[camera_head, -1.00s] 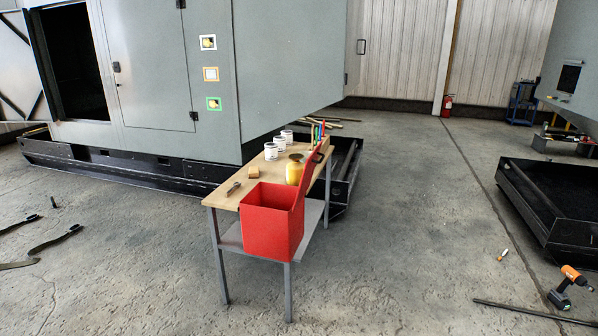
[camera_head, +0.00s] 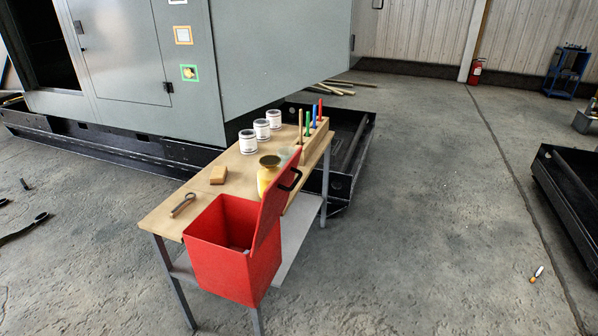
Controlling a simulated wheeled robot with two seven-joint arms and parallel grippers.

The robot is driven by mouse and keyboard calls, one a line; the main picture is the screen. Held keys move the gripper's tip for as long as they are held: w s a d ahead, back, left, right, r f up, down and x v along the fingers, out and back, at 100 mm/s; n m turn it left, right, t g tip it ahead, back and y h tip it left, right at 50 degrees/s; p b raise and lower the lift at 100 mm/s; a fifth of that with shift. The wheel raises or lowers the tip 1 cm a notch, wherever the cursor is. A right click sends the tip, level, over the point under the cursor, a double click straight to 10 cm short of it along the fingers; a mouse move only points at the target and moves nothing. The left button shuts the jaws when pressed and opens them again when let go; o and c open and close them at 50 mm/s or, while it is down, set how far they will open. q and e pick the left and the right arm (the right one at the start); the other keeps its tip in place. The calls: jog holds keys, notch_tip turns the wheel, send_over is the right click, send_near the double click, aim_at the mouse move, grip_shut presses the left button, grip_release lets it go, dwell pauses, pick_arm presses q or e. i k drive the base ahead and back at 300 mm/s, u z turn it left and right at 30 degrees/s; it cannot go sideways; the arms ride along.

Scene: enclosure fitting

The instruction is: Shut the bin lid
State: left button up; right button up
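The red bin (camera_head: 222,266) is at the near end of a small workbench (camera_head: 160,222), its top open. Part of its inside shows, with something small and grey at the bottom that I cannot make out. The red lid (camera_head: 270,212) stands raised, nearly upright, along the bin's right side. A dark handle (camera_head: 290,180) is on the lid's right face, near its upper end. Neither of my grippers is in view.
On the bench are a yellow jar (camera_head: 267,178), several white cans (camera_head: 262,129), a sponge-like block (camera_head: 218,175), a tool (camera_head: 182,205) and coloured sticks in a holder (camera_head: 315,138). A grey enclosure (camera_head: 270,60) stands behind. The floor at right (camera_head: 430,240) is mostly clear.

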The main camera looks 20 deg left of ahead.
aim_at(275, 196)
jog(key=i, duration=0.55)
jog(key=u, duration=1)
jog(key=k, duration=0.5)
jog(key=u, duration=0.65)
jog(key=i, duration=0.7)
jog(key=z, duration=0.05)
